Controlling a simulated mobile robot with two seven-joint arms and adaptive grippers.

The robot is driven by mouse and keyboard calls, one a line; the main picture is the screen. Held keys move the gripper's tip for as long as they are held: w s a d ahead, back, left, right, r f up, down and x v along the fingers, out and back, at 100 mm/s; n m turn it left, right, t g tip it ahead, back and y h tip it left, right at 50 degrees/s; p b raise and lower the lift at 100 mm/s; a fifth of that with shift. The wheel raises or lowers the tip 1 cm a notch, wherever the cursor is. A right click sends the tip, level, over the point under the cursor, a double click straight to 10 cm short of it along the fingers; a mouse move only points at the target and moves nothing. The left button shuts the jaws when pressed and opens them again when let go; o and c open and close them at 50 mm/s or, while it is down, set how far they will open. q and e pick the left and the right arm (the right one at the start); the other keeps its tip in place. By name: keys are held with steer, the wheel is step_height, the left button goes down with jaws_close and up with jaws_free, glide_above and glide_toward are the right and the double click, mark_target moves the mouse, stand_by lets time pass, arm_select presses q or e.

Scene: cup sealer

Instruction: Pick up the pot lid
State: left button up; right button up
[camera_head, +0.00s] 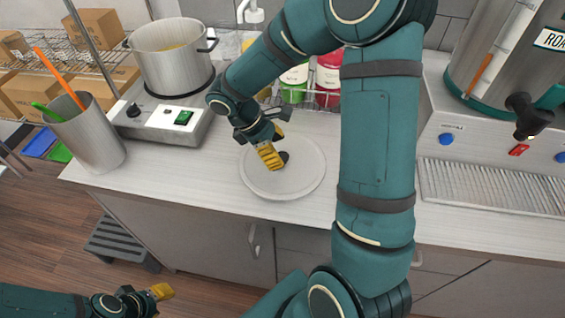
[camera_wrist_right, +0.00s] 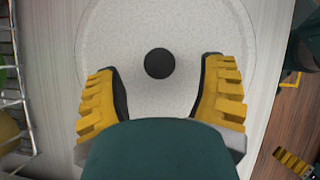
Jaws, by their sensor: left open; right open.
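The pot lid (camera_head: 300,178) is a flat, pale grey disc with a small black knob, lying on the white counter in the head view. It fills much of the right wrist view (camera_wrist_right: 205,30), with its black knob (camera_wrist_right: 159,63) upright near the centre. My right gripper (camera_head: 274,150) is open over the lid. In the right wrist view its yellow fingers (camera_wrist_right: 160,85) stand either side, with the knob just beyond the gap between their tips. They do not touch the knob there. My left gripper (camera_head: 160,291) is open, low at the bottom left, away from the counter.
A steel pot (camera_head: 172,62) sits on a hot plate (camera_head: 160,119) at the back left. A utensil holder (camera_head: 85,135) stands at the counter's left end. Jars (camera_head: 294,82) in a wire rack are behind the lid. A dispenser (camera_head: 500,60) is at the right.

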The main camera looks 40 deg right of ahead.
mark_target(282, 155)
steer(key=x, duration=0.3)
jaws_close()
steer(key=shift+r, duration=0.1)
